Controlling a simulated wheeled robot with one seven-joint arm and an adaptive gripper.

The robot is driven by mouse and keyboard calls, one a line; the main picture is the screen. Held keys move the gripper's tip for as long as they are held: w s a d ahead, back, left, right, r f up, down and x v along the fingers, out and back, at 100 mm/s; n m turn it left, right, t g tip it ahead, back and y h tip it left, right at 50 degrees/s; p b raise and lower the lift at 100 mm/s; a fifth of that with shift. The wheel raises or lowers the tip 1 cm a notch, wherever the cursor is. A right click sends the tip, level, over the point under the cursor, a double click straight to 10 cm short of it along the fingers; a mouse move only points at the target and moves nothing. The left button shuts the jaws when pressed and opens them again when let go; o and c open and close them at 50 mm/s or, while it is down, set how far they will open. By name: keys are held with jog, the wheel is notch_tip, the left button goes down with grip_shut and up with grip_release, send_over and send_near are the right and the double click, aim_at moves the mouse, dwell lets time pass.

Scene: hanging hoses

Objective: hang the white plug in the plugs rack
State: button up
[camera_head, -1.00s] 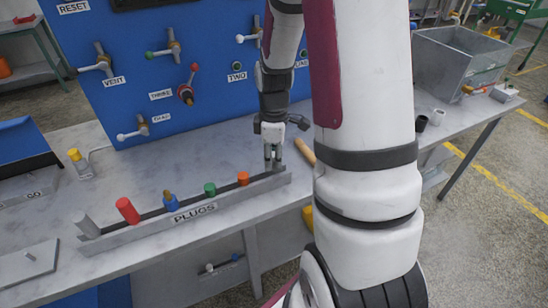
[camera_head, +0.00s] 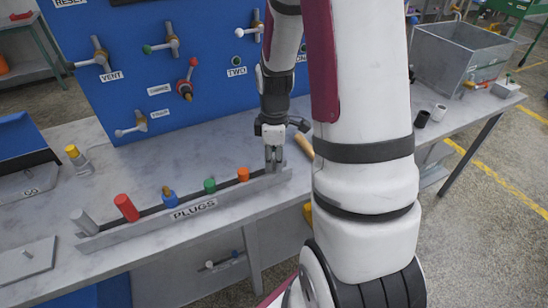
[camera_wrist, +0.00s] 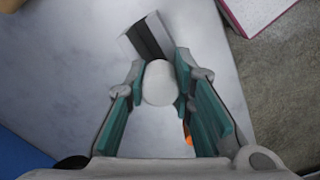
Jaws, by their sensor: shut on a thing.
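The plugs rack (camera_head: 185,213) is a long grey rail labelled PLUGS along the table's front. It holds a grey plug (camera_head: 84,222), a red plug (camera_head: 126,207), a blue plug (camera_head: 169,198), a green plug (camera_head: 210,186) and an orange plug (camera_head: 243,174). My gripper (camera_head: 274,166) points down at the rack's right end, right of the orange plug. In the wrist view, the white plug (camera_wrist: 160,82) sits between my gripper's teal-padded fingers, and the gripper is shut on it. The rack's end and dark slot (camera_wrist: 146,37) show just beyond it. Whether the plug is seated cannot be told.
A blue panel (camera_head: 220,90) with valves stands behind the table (camera_head: 130,170). A wooden handle (camera_head: 303,147) lies right of my gripper. A grey bin (camera_head: 450,60) and small cups stand at the right.

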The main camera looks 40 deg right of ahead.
aim_at(274, 155)
jog(key=shift+f, duration=0.25)
jog(key=o, duration=1.1)
jog(key=shift+r, duration=0.15)
notch_tip(274, 155, up, 11)
jog(key=shift+f, duration=0.1)
jog(key=shift+r, duration=0.5)
